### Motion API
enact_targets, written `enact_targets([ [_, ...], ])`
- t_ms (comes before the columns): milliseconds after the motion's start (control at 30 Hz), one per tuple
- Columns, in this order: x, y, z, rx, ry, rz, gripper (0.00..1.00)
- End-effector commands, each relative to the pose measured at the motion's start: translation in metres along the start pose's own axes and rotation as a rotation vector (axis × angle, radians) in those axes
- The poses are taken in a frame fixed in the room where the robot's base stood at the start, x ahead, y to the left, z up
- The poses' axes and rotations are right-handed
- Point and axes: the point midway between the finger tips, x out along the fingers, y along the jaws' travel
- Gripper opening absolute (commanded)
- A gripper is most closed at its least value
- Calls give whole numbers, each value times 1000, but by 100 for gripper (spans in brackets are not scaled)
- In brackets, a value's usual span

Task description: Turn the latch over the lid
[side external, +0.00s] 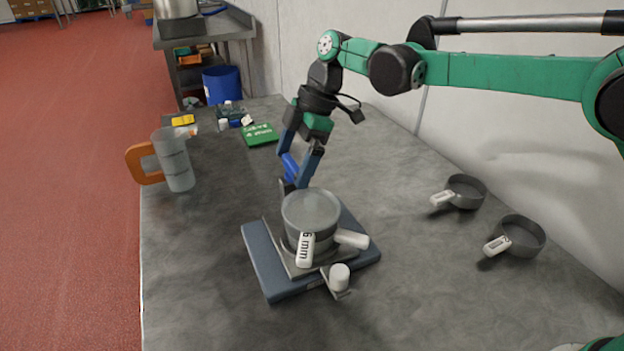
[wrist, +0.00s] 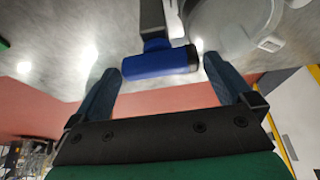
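The latch shows as a blue grip (wrist: 160,62) on a grey bar in the wrist view; in the side view its blue grip (side external: 290,167) is partly hidden by a finger. It stands at the back-left edge of the grey round lidded vessel (side external: 312,212), whose edge also shows in the wrist view (wrist: 225,25). My gripper (side external: 293,170) points down behind the vessel. Its two blue fingers are apart, one on each side of the latch grip, and it also shows in the wrist view (wrist: 161,66). I see small gaps, with no clear contact.
The vessel sits on a blue base (side external: 270,270) with white handles and a white knob (side external: 340,276) in front. A measuring jug (side external: 176,160) stands left, two grey cups (side external: 465,191) (side external: 522,236) right. A green box (side external: 258,135) lies behind. The front table is clear.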

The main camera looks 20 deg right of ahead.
Motion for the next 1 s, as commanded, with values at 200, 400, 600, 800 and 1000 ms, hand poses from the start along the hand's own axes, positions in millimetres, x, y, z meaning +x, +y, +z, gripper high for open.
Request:
enact_targets([
  [200, -1, 0, 0, -1, -1, 0, 100],
  [400, -24, 0, 0, 0, -1, 1, 100],
  [600, -50, 0, 0, 0, 0, 0, 100],
  [800, -57, 0, 0, -1, 0, 0, 100],
  [1000, -57, 0, 0, 3, -1, 2, 100],
])
